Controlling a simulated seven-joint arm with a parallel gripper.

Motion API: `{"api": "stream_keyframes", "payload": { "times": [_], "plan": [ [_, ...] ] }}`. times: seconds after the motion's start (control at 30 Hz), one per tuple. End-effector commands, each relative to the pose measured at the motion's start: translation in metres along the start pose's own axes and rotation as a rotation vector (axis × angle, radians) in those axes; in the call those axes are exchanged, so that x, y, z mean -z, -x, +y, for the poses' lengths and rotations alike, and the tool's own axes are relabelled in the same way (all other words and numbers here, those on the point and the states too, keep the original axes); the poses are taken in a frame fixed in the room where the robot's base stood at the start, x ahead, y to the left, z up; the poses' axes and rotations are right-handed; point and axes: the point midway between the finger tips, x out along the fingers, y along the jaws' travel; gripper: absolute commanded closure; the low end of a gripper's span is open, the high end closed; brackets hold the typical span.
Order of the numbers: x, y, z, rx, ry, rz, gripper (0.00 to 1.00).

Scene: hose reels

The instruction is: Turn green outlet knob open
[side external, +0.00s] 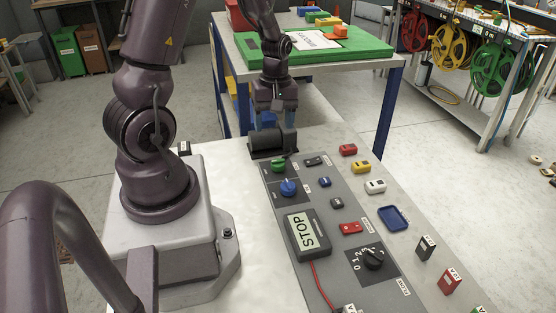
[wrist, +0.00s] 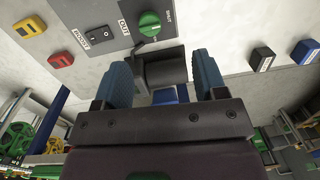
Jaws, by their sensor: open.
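The green outlet knob (side external: 278,165) sits at the far end of the grey control panel (side external: 290,220). In the wrist view the green knob (wrist: 150,22) is at the top centre, beside the lettering OUT. My gripper (side external: 274,118) is above the black cylindrical part at the panel's far end, just beyond the knob. In the wrist view my gripper (wrist: 168,78) has its two blue-grey fingers apart, with the dark cylindrical part (wrist: 166,68) showing between them. The fingers are not at the knob. I cannot tell whether they touch the dark part.
A blue knob (side external: 288,187) is just nearer than the green one. A STOP display (side external: 307,230) and a black rotary dial (side external: 374,258) are farther along the panel. Red, yellow and white blocks (side external: 361,167) and a blue tray (side external: 394,217) stand to the right.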

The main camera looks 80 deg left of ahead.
Motion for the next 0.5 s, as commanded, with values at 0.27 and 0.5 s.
{"api": "stream_keyframes", "payload": {
  "times": [0.27, 0.5],
  "plan": [
    [0.010, 0.001, 0.013, -0.057, 0.226, 0.038, 0.35],
    [0.011, -0.031, 0.013, -0.051, 0.231, 0.034, 0.35]
  ]
}}
